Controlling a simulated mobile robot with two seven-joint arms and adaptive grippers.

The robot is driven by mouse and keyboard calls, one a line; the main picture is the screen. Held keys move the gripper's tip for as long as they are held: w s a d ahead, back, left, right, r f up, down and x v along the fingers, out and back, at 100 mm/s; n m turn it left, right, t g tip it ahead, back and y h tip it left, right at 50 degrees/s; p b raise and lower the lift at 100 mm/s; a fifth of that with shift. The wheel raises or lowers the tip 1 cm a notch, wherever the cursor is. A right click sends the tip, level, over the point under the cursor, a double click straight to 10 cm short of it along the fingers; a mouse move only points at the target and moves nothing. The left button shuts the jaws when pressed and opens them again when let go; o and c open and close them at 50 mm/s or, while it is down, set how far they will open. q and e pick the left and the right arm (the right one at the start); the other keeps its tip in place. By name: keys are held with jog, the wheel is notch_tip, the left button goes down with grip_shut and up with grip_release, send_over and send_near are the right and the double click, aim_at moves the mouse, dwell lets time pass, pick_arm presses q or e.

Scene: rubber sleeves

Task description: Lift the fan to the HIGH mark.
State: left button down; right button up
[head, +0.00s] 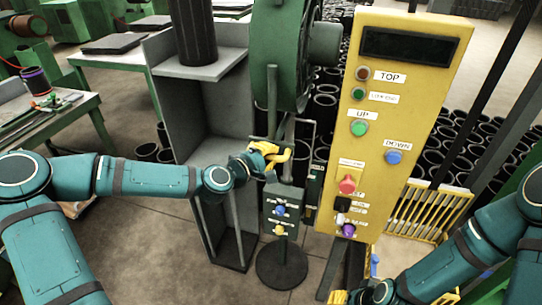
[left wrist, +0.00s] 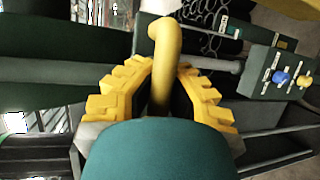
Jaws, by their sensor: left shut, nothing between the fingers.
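The fan (head: 282,55) is a large green drum at the top of the head view, partly cut off. A dark control box (head: 270,208) with a blue and a yellow knob stands below it, above a round black base (head: 282,264). A narrow dark plate (head: 314,190) with small labels is right of the box; I cannot read a HIGH mark. My left gripper (head: 268,153) is shut below the fan. In the left wrist view a bent yellow handle (left wrist: 166,45) shows at its fingers (left wrist: 160,95); contact is unclear. My right gripper (head: 347,297) is mostly cut off.
A yellow control panel (head: 405,120) with labelled buttons stands right of the fan. A grey cabinet (head: 190,110) is close on the left. Stacked black sleeves (head: 480,140) fill the floor behind. A workbench (head: 45,125) is far left; open floor (head: 150,240) lies in front.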

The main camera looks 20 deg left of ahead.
pick_arm(q)
jog(key=shift+w+r, duration=0.1)
jog(key=shift+r, duration=0.2)
jog(key=c, duration=1.6)
grip_release()
jog(key=o, duration=0.7)
jog(key=shift+s, duration=0.2)
jog(key=shift+w, duration=0.1)
jog(key=shift+f, duration=0.1)
jog(key=v, duration=1.2)
